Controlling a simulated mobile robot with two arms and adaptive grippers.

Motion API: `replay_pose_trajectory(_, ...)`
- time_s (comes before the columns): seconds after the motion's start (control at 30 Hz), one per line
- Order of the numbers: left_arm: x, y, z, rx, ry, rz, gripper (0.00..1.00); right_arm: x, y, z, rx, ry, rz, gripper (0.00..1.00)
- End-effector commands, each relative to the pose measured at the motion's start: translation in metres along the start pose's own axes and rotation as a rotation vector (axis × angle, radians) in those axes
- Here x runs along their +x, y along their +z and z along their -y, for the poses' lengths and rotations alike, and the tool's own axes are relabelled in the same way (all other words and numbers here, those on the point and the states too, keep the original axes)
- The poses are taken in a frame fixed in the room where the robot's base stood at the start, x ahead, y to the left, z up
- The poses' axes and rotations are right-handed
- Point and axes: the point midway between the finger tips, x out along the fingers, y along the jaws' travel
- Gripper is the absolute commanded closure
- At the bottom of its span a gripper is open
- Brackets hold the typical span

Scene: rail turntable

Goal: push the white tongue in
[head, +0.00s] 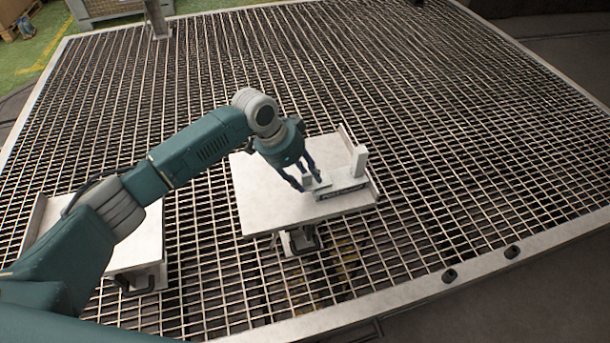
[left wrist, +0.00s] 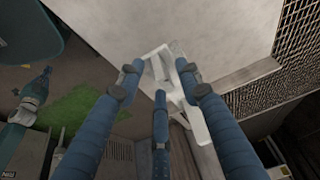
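A white device stands at the right side of the near table (head: 270,212). It has a low base (head: 341,191) with a dark label and an upright block (head: 359,160). A pale flat piece, probably the white tongue (head: 318,184), shows at its left end beside my fingers. My left gripper (head: 304,180) points down at this end. In the left wrist view its blue fingers (left wrist: 158,82) are spread apart, with part of the white device (left wrist: 190,102) beyond and between them. I cannot tell if a finger touches it. A small teal arm end (left wrist: 45,78), probably my right gripper, shows at the left edge.
The table has a raised rim (head: 358,155) behind the device. A second pale table (head: 150,240) stands to the left, partly behind my arm. A wide metal grating (head: 450,150) surrounds both. A post (head: 157,18) rises at the far left edge.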

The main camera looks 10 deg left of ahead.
Motion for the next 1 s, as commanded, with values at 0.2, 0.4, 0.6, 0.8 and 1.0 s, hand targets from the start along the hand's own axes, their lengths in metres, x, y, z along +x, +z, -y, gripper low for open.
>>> replay_pose_trajectory(0.2,-0.015,0.000,0.002,-0.001,-0.002,-0.002,0.65,0.000,0.001,-0.003,-0.003,0.003,0.002,1.00)
replay_pose_trajectory(0.4,-0.057,0.000,0.002,0.001,-0.004,-0.001,0.65,0.000,0.002,-0.003,-0.002,0.003,0.002,1.00)
replay_pose_trajectory(0.6,-0.096,-0.001,0.001,0.001,-0.003,-0.002,0.65,0.000,0.002,-0.003,-0.002,0.003,0.002,1.00)
replay_pose_trajectory(0.8,-0.116,-0.001,0.000,0.001,0.000,0.000,0.65,0.000,0.002,-0.003,-0.002,0.003,0.002,1.00)
replay_pose_trajectory(1.0,-0.120,-0.001,0.000,0.001,0.001,-0.001,0.65,0.000,0.002,-0.002,-0.002,0.003,0.002,1.00)
